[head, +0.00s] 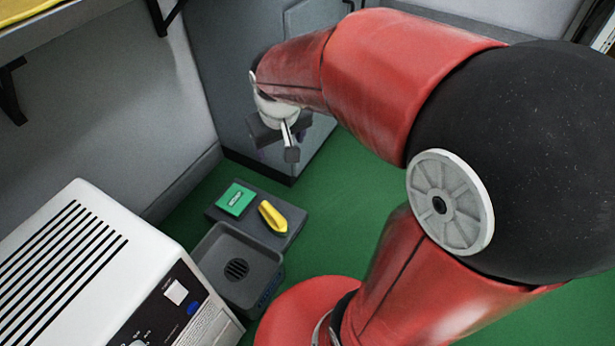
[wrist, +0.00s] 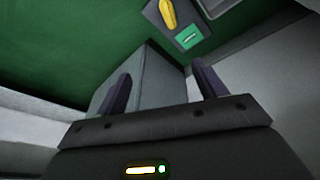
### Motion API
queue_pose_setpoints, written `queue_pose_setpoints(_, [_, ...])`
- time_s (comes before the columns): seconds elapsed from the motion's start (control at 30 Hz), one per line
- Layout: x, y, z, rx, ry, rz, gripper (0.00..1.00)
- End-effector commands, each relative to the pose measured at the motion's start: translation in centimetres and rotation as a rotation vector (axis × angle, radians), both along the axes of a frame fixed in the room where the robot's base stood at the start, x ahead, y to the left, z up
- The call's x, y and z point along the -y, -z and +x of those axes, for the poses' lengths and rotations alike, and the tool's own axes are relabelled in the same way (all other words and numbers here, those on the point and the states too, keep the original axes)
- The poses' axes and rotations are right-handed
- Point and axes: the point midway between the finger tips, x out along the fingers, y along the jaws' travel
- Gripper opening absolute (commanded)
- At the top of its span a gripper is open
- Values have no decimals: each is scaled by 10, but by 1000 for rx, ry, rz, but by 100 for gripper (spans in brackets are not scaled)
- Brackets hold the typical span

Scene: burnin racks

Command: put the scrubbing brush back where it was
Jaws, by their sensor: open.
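A yellow, elongated object (head: 272,216), which looks like the scrubbing brush, lies on a flat dark grey platform (head: 291,213) on the green floor. No bristles can be made out. It also shows at the top of the wrist view (wrist: 168,14). A green block with a pale label (head: 236,199) lies beside it on the platform. My gripper (head: 281,147) is above and beyond the platform, in front of the grey cabinet, and touches neither object. In the wrist view its two dark fingers (wrist: 162,88) stand wide apart with nothing between them.
A dark grey basin with a drain (head: 237,267) stands at the near side of the platform. A white vented machine (head: 95,275) fills the lower left. A grey cabinet (head: 232,85) stands behind my gripper. Green floor (head: 345,190) is clear to the platform's right.

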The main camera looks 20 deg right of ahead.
Motion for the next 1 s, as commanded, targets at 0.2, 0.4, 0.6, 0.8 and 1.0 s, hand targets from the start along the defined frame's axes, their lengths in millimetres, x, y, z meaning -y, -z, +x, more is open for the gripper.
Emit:
queue_pose_setpoints(0.2, [-4,-45,-87,113,40,43,70])
queue_pose_setpoints(0.4, [-6,-53,-136,172,58,82,70])
queue_pose_setpoints(0.6, [-8,-53,-150,187,62,94,70])
queue_pose_setpoints(0.8, [-8,-53,-150,187,62,94,70])
queue_pose_setpoints(1.0, [-7,-75,-150,187,62,94,70])
